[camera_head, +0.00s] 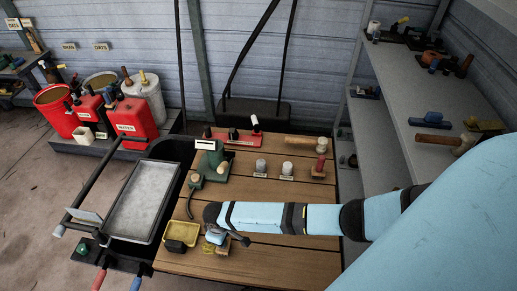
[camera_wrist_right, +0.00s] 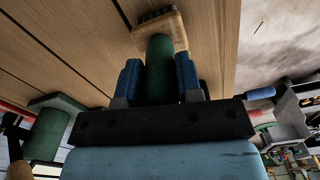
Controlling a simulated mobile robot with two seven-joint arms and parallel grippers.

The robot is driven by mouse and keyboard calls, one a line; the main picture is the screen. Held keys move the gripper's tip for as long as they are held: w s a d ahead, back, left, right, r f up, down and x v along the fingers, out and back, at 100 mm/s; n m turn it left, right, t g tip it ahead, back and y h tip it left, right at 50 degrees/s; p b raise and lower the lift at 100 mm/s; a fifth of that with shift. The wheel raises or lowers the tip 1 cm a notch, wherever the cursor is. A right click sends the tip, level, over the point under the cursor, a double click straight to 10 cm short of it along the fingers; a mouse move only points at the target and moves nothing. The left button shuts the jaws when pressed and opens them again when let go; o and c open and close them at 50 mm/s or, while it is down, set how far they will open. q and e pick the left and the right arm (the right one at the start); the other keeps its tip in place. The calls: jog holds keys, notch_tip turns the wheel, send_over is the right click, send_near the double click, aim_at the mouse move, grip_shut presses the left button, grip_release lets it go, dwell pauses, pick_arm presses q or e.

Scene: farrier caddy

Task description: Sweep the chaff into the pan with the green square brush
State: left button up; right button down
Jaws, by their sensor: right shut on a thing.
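My right gripper (camera_head: 216,229) is low over the wooden table, to the right of the yellow pan (camera_head: 184,229). In the right wrist view its blue fingers (camera_wrist_right: 160,82) are shut on the green handle of the brush (camera_wrist_right: 160,60). The brush has a square wooden block with dark bristles at the far edge. In the head view my gripper and wrist hide most of the brush. My left gripper is not in view.
A grey tray (camera_head: 122,236) in a dark frame stands left of the wooden table (camera_head: 290,262). A green stand (camera_head: 211,164), white-topped cylinders and a red rack (camera_head: 236,139) are at the table's back. The front right of the table is clear.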

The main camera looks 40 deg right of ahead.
jog(key=shift+f, duration=0.1)
dwell(0.4)
jog(key=shift+a, duration=0.1)
jog(key=shift+w+a+b, duration=0.35)
jog(key=shift+w+a, duration=0.55)
jog(key=shift+w, duration=0.05)
jog(key=shift+w+a+b, duration=0.65)
jog(key=shift+w+a, duration=0.25)
jog(key=shift+w+a+b, duration=0.4)
jog(key=shift+w+a, duration=0.5)
